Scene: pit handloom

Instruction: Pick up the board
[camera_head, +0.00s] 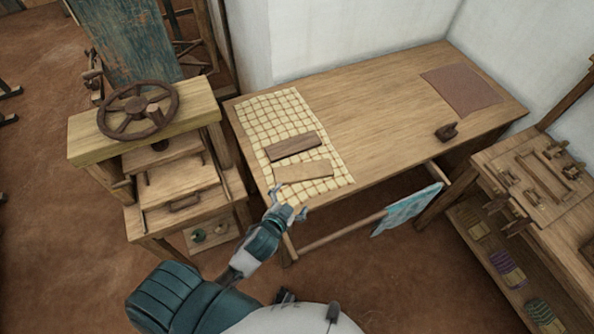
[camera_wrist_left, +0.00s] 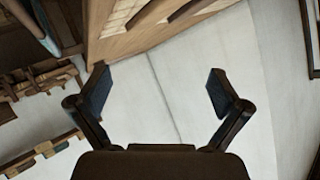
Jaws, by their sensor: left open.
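Two flat boards lie on a yellow checked cloth (camera_head: 258,112) at the left end of the wooden table. One is a dark brown board (camera_head: 294,146). The other is a light wood board (camera_head: 304,172), nearer to me. My left gripper (camera_head: 289,201) is open and empty, at the table's front edge just short of the light board. In the left wrist view its two fingers (camera_wrist_left: 158,88) stand wide apart with nothing between them. My right gripper is not in view.
A wooden stand with a dark wheel (camera_head: 138,108) is left of the table (camera_head: 365,100). A reddish-brown mat (camera_head: 462,89) and a small dark block (camera_head: 446,132) lie at the right. A blue cloth (camera_head: 408,210) hangs from the front rail. The table's middle is clear.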

